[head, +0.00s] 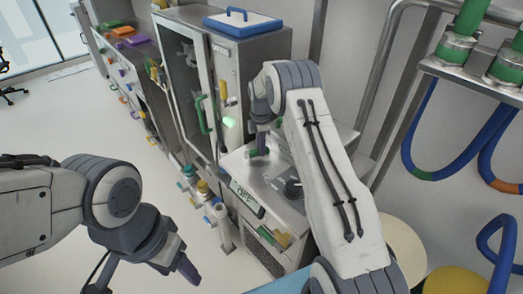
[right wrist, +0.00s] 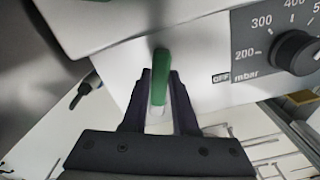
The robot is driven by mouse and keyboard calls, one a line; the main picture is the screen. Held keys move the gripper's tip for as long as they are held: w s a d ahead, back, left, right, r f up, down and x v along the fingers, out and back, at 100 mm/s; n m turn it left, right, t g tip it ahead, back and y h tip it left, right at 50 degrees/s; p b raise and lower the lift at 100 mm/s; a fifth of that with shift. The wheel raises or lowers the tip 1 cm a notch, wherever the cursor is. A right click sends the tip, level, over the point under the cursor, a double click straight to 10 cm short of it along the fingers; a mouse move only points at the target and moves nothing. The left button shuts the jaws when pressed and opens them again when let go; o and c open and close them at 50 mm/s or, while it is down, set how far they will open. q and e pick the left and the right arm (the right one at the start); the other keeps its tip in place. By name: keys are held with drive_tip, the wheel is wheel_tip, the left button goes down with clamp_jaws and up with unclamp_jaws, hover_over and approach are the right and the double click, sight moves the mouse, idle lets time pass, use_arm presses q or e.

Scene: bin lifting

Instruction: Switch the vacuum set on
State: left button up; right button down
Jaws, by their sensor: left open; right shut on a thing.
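The vacuum set (head: 270,175) is a pale metal box in the middle of the head view. It has a black knob (head: 294,188), which the right wrist view shows with a mbar scale (right wrist: 297,50). My right gripper (right wrist: 161,105) is shut on the green lever, one finger on each side. In the head view my right gripper (head: 261,142) is at the box's far left part. My left gripper (head: 145,274) is open and empty over the floor at lower left.
Pipe fittings (head: 205,190) stand left of the set. Blue hoses (head: 430,165) hang at right. The floor (head: 95,120) at left is clear.

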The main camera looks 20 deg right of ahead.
drive_tip(key=shift+w+a+r+n, duration=0.1)
drive_tip(key=shift+w+n, duration=0.45)
drive_tip(key=shift+n, duration=0.55)
drive_tip(key=shift+w+a+n, duration=0.1)
drive_tip(key=shift+w+n, duration=0.4)
drive_tip(key=shift+n, duration=0.6)
drive_tip(key=shift+w, duration=0.1)
drive_tip(key=c, duration=0.7)
unclamp_jaws()
wheel_tip(320, 180, up, 10)
drive_tip(key=shift+r+b, duration=0.2)
drive_tip(key=shift+b, duration=0.85)
drive_tip(key=shift+a, duration=0.1)
